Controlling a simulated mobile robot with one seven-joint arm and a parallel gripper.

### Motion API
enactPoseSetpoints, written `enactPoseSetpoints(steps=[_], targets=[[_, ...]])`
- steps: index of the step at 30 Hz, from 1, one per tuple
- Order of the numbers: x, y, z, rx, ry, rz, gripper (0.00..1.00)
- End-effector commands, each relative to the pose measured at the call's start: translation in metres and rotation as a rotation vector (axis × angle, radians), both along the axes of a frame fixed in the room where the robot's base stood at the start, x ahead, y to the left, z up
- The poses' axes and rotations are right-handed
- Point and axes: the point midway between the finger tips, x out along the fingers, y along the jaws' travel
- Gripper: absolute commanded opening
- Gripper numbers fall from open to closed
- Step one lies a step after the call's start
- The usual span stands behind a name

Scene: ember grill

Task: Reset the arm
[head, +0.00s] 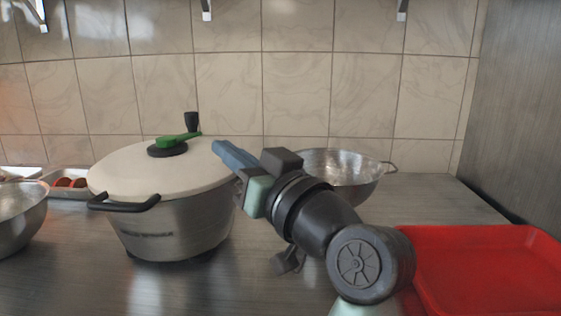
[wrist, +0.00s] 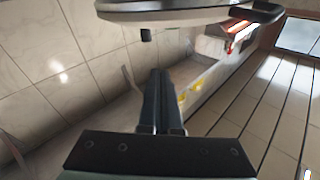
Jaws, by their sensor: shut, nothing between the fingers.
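My arm reaches in from the lower right of the head view. My gripper (head: 222,148) points left and slightly up, with its blue-grey fingers together and nothing between them. In the head view the fingertips overlap the right edge of the cream lid of a large metal pot (head: 165,230); whether they touch it I cannot tell. In the wrist view the two dark fingers of my gripper (wrist: 160,78) lie side by side, shut and empty.
A metal bowl (head: 345,180) stands behind my arm, another bowl (head: 18,222) at far left. A red tray (head: 490,270) lies at right. A tiled wall (head: 300,90) closes the back. Counter before the pot is clear.

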Motion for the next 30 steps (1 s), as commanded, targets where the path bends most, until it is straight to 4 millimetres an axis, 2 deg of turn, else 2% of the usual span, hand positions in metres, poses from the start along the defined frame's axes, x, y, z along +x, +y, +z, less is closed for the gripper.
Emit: enactPoseSetpoints(steps=[5,8,11,15,16,18,23,30], targets=[[-0.028,-0.029,0.047,-0.007,-0.197,-0.332,0.00],[-0.061,-0.046,0.080,0.014,-0.340,-0.487,0.00],[-0.103,-0.060,0.111,0.044,-0.490,-0.615,0.00],[-0.175,-0.074,0.148,0.095,-0.709,-0.762,0.00],[-0.173,-0.075,0.165,0.095,-0.705,-0.765,0.00],[-0.170,-0.075,0.188,0.092,-0.696,-0.763,0.00],[-0.169,-0.075,0.232,0.091,-0.695,-0.762,0.00],[-0.168,-0.075,0.305,0.089,-0.694,-0.761,0.00]])
